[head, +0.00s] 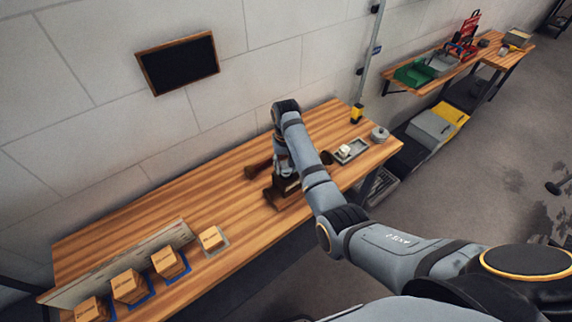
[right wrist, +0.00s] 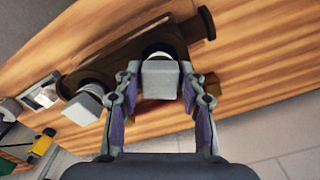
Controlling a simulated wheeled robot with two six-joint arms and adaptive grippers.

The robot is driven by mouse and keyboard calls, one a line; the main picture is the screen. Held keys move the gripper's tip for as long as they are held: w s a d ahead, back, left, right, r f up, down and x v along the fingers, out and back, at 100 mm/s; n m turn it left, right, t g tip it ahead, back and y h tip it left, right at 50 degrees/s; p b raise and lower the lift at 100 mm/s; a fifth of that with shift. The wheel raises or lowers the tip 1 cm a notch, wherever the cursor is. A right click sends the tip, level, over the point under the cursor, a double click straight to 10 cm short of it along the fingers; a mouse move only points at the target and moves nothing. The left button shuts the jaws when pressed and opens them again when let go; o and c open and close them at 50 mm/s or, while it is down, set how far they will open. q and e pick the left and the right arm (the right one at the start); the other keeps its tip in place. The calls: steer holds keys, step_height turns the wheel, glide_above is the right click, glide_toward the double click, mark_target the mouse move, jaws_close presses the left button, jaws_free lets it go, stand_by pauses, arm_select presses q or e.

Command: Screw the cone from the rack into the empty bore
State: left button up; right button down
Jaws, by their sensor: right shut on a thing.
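My right gripper (right wrist: 158,78) is shut on a grey square-ended piece, which I take to be the cone (right wrist: 160,82). The cone's inner end is at the dark brown body (right wrist: 130,48), with a pale ring showing just behind the square end. I cannot tell how deep it sits. A second grey square-ended piece (right wrist: 84,107) sticks out of the same body at the left. In the head view the right gripper (head: 284,168) is over the brown body (head: 283,192) on the bench, and my arm hides most of the cone. My left gripper is not in view.
The wooden bench (head: 130,220) runs along the wall. A grey tray (head: 358,154) with a pale item and a round grey thing (head: 379,134) stand right of the body. Several cardboard boxes (head: 130,286) stand at the near left. The bench between is mostly clear.

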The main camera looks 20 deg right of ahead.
steer(key=shift+r+m+p, duration=0.2)
steer(key=shift+m+p, duration=0.6)
steer(key=shift+m, duration=0.1)
steer(key=shift+m+p, duration=0.45)
steer(key=shift+m, duration=0.25)
steer(key=shift+f+m, duration=0.15)
steer(key=shift+m, duration=0.25)
